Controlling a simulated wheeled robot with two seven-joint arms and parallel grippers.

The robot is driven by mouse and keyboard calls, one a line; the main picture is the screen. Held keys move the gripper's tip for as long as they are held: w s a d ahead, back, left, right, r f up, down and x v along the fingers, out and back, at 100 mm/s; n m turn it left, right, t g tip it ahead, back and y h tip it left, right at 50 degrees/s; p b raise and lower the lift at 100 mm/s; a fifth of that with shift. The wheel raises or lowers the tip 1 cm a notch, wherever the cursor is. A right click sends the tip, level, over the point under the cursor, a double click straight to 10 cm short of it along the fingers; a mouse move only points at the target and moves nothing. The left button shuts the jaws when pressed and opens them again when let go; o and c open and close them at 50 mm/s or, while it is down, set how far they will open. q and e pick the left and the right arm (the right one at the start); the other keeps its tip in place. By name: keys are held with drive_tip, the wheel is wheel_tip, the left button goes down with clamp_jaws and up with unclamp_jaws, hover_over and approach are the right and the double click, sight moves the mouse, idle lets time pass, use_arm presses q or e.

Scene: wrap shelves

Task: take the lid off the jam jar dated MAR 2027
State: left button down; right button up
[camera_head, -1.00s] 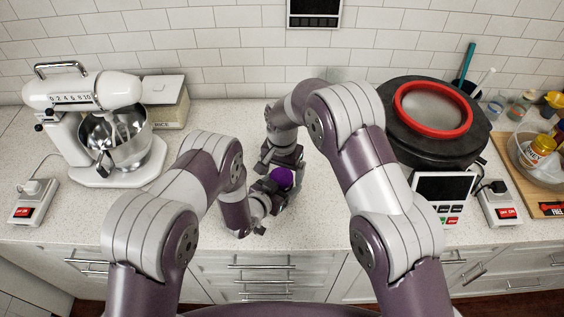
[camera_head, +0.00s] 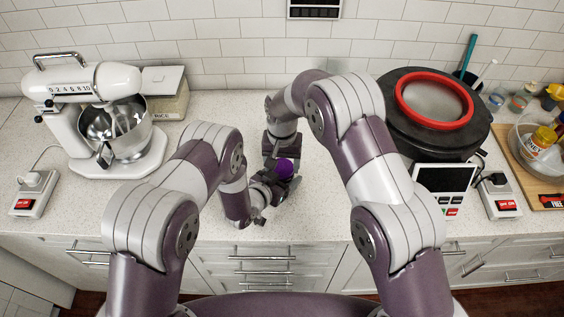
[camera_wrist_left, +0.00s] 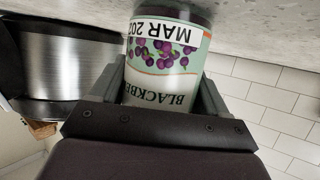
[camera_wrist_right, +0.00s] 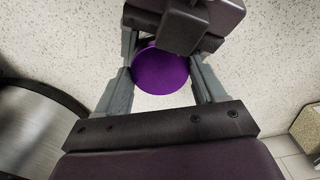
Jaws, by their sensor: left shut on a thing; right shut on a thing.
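The jam jar (camera_wrist_left: 165,55) has a blackberry label reading MAR 202, with the last figure cut off. It shows upside down in the left wrist view. My left gripper (camera_wrist_left: 160,82) is shut around its body. The purple lid (camera_head: 284,168) also shows in the head view, between both grippers. I cannot tell whether lid and jar are apart.
A stand mixer (camera_head: 105,115) and a rice container (camera_head: 165,95) stand at left. At right are a black appliance with a red ring (camera_head: 435,100), a dark-screened panel (camera_head: 443,180), a power strip (camera_head: 498,195) and a board with a bowl. The counter between is mostly clear.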

sight(282, 167)
use_arm(q)
drive_tip(key=shift+a, duration=0.1)
use_arm(e)
drive_tip(key=o, duration=1.2)
drive_tip(key=shift+d, duration=0.1)
drive_tip(key=shift+c, duration=0.2)
drive_tip(key=shift+r, duration=0.15)
wheel_tip(282, 167, up, 4)
drive_tip(key=shift+r, duration=0.2)
drive_tip(key=shift+c, duration=0.3)
wheel_tip(282, 167, up, 3)
drive_tip(key=m, duration=0.2)
drive_tip(key=shift+m, duration=0.7)
wheel_tip(282, 167, down, 8)
drive_tip(key=shift+r, duration=0.15)
